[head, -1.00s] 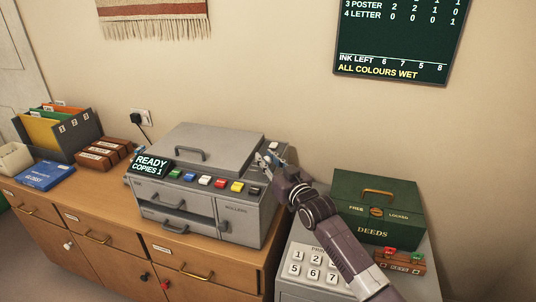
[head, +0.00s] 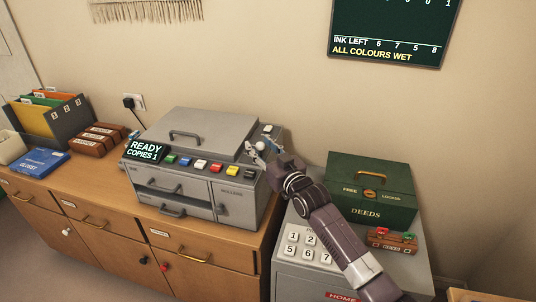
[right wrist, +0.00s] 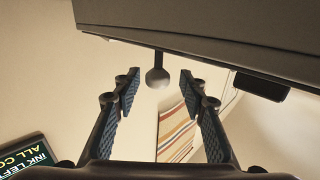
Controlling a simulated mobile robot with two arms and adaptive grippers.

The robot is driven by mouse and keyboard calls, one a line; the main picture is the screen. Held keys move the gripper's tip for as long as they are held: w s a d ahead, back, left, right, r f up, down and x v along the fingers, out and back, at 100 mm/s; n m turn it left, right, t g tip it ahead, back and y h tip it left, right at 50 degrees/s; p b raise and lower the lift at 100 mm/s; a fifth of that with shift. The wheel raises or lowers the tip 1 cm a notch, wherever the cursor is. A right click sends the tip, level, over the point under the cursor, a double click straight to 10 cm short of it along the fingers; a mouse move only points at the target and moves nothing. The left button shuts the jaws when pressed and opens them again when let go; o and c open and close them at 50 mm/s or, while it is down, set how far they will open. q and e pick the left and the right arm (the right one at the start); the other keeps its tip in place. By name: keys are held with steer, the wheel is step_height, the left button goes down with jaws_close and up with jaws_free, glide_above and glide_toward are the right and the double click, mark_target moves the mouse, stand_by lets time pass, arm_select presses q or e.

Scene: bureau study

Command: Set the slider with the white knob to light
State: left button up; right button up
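The grey copying machine (head: 205,150) stands on the wooden cabinet, its display reading READY, COPIES 1. My right gripper (head: 268,144) is at the right end of its top and hides part of that area. My right gripper's open fingers (right wrist: 158,92) stand on either side of the knob, with a gap on both sides. The slider's scale and light mark cannot be made out. My left gripper is not in view.
Coloured buttons (head: 201,164) run along the machine's front edge. A green DEEDS box (head: 368,190) and a keypad unit (head: 300,270) stand to the right, below my right arm. Brown boxes (head: 99,140) and a file rack (head: 55,122) are at the left.

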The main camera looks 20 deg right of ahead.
steer(key=s+d, duration=0.2)
steer(key=s, duration=0.9)
steer(key=shift+s, duration=0.25)
steer(key=s+a+f+g, duration=0.35)
steer(key=s+f, duration=0.35)
steer(key=f, duration=0.3)
steer(key=s+f+g+h, duration=0.1)
steer(key=s+f+g, duration=0.3)
steer(key=s, duration=0.6)
steer(key=s+d+f+g+h, duration=0.1)
steer(key=s+f+g, duration=0.3)
steer(key=s, duration=0.6)
steer(key=s+f+g+h, duration=0.1)
steer(key=s+f+g, duration=0.3)
steer(key=s, duration=0.6)
step_height(320, 180, down, 25)
steer(key=s, duration=0.1)
steer(key=s+d+f+g, duration=0.1)
steer(key=s+d+f, duration=0.2)
steer(key=s+f, duration=1.4)
steer(key=shift+s+f, duration=0.3)
steer(key=shift+s, duration=0.1)
